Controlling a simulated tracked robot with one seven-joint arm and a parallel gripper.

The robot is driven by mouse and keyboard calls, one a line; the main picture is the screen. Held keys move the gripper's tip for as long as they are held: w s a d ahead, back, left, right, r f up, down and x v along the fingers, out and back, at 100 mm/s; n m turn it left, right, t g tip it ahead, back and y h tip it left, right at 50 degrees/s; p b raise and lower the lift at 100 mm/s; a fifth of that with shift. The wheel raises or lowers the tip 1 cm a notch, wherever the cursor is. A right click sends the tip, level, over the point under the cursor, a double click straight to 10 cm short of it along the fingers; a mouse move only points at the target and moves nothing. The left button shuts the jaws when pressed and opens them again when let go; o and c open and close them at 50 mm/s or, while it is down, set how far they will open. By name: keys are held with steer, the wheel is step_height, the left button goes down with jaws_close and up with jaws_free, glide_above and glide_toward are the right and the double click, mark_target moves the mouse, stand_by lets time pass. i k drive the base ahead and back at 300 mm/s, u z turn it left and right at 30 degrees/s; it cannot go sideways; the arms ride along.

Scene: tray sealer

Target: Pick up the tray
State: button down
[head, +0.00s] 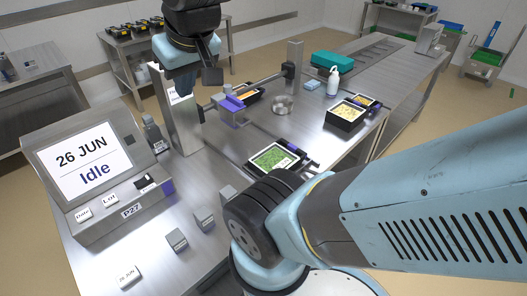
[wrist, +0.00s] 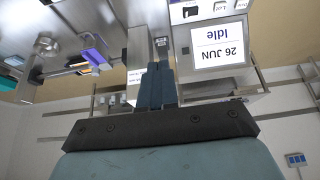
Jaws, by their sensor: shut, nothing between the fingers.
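A black tray with green food (head: 272,160) sits on the steel bench, close to my forearm. A second black tray with pale yellow food (head: 345,115) stands farther right, with a smaller yellowish tray (head: 366,101) behind it. A tray with orange contents (head: 250,95) lies by the purple part of the sealer. The pictures do not show which tray is meant. My gripper is high above the left part of the bench, well apart from the trays. Its fingers show shut and empty in the wrist view (wrist: 156,86).
A console with a screen reading "26 JUN Idle" (head: 92,160) stands at the bench's left. Small grey blocks (head: 177,240) lie at the front. A steel post (head: 177,110) rises below my gripper. A white bottle (head: 333,82) and teal case (head: 332,63) stand at the back.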

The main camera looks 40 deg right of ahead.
mark_target(272, 157)
steer(key=u, duration=0.65)
steer(key=i, duration=0.1)
steer(key=z, duration=2.75)
steer(key=k, duration=1.25)
steer(key=u, duration=0.55)
steer(key=i, duration=1)
steer(key=u, duration=0.05)
